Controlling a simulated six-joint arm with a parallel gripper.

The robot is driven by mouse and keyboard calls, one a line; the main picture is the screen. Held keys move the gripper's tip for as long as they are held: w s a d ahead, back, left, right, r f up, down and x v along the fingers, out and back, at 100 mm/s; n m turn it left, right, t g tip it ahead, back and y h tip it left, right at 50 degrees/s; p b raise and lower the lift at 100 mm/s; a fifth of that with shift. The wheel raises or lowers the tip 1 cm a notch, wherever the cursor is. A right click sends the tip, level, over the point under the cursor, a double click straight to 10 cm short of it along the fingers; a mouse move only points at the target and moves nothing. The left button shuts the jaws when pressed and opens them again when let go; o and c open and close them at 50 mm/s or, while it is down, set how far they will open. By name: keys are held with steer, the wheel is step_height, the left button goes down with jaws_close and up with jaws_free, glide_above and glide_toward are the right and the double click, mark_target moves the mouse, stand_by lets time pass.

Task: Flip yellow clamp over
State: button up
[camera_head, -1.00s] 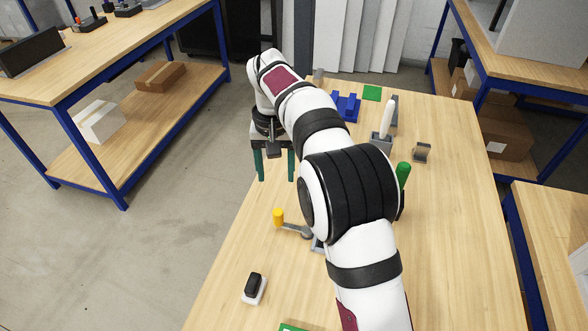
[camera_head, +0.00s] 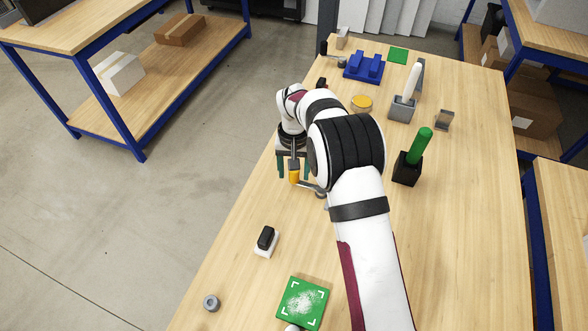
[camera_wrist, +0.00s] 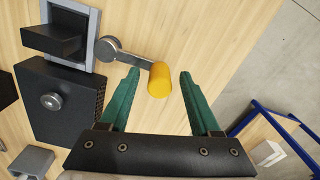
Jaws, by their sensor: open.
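The yellow clamp shows as a yellow cylindrical handle (camera_wrist: 159,80) on a grey metal lever with a round pivot (camera_wrist: 108,48) at its left end in the wrist view. In the head view the handle (camera_head: 294,174) is near the left edge of the bench, with the lever running right, partly behind my arm. My gripper (camera_wrist: 159,74) is open, with its two green fingers on either side of the handle. Gaps show between the handle and both fingers. In the head view my gripper (camera_head: 294,176) also straddles the handle; its height over it is hard to tell.
In the wrist view a black block in a grey frame (camera_wrist: 92,45) and a black box with a knob (camera_wrist: 75,115) lie left of the clamp. In the head view a black-and-white switch (camera_head: 265,241) and a green pad (camera_head: 303,303) are nearer; a green-handled tool (camera_head: 419,147) stands right.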

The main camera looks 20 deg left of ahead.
jaws_close()
stand_by(1.3)
